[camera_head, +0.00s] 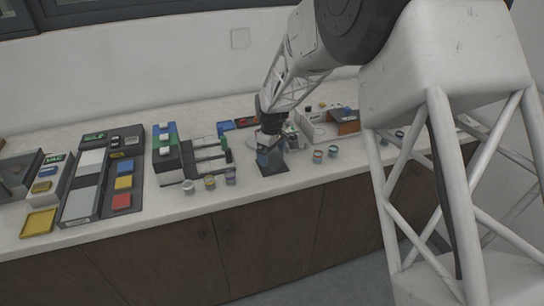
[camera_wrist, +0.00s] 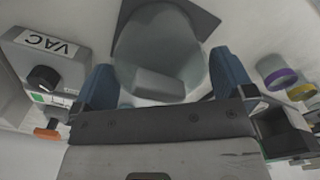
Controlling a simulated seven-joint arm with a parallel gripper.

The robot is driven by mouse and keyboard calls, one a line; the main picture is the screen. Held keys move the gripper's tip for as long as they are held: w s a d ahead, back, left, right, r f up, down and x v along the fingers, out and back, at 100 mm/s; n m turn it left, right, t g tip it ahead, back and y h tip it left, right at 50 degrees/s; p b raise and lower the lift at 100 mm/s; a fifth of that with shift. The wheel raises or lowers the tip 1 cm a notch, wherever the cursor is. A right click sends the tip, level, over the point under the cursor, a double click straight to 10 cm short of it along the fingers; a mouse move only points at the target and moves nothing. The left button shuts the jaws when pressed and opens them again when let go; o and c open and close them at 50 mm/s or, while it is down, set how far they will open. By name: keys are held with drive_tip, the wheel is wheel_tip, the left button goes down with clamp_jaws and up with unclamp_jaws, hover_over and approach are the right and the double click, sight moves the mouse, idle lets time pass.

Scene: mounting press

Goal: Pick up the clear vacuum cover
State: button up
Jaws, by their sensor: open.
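The clear vacuum cover (camera_wrist: 150,42) is a pale see-through dome in the wrist view, standing at a dark square plate. My gripper (camera_wrist: 160,66) is open, with one blue finger on each side of the cover's near part. A small grey block-like shape shows at the cover's near side. I cannot tell whether the fingers touch the cover. In the head view my gripper (camera_head: 268,157) points down above the dark plate (camera_head: 270,188), and I cannot make out the cover clearly there.
A white box marked VAC (camera_wrist: 45,55) with a black knob is close to the left finger in the wrist view. Cups with purple (camera_wrist: 280,78) and yellow (camera_wrist: 300,92) rings stand at the right. Several small cups and trays line the white counter (camera_head: 150,215).

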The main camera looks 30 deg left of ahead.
drive_tip(key=shift+f, duration=0.35)
idle(0.3)
drive_tip(key=c, duration=0.6)
drive_tip(key=shift+r, duration=0.15)
drive_tip(key=shift+c, duration=0.2)
drive_tip(key=shift+r, duration=1.4)
drive_tip(key=shift+s+d+r, duration=0.15)
drive_tip(key=shift+r, duration=0.15)
drive_tip(key=s+d+r, duration=0.1)
drive_tip(key=s+d, duration=0.8)
drive_tip(key=s, duration=0.3)
drive_tip(key=shift+d+r, duration=0.15)
drive_tip(key=shift+d, duration=0.2)
drive_tip(key=shift+s, duration=0.1)
drive_tip(key=shift+a, duration=0.1)
